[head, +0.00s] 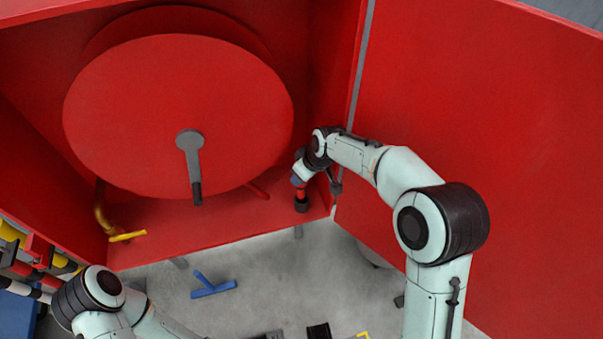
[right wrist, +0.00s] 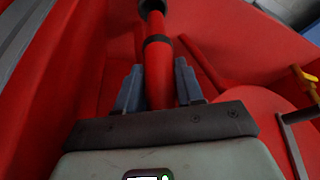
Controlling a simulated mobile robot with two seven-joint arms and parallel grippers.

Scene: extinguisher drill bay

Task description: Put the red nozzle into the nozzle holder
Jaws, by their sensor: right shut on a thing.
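My right gripper (head: 299,181) is shut on the red nozzle (head: 301,193) inside the red cabinet, at its lower right corner. In the right wrist view the nozzle (right wrist: 158,75) lies between the two blue-grey fingers (right wrist: 157,88) and points away from the wrist. It has a black band and a wider black end. In the head view a black round piece (head: 301,205) is at the nozzle's lower end. I cannot tell whether this is the nozzle's own tip or the nozzle holder. My left gripper is out of view; only its arm shows at lower left.
A big red hose reel (head: 240,110) with a grey crank (head: 194,165) fills the cabinet. A yellow valve handle (head: 128,236) is at its lower left. The open red door (head: 520,130) stands at right. A blue T-shaped tool (head: 213,288) lies on the grey floor.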

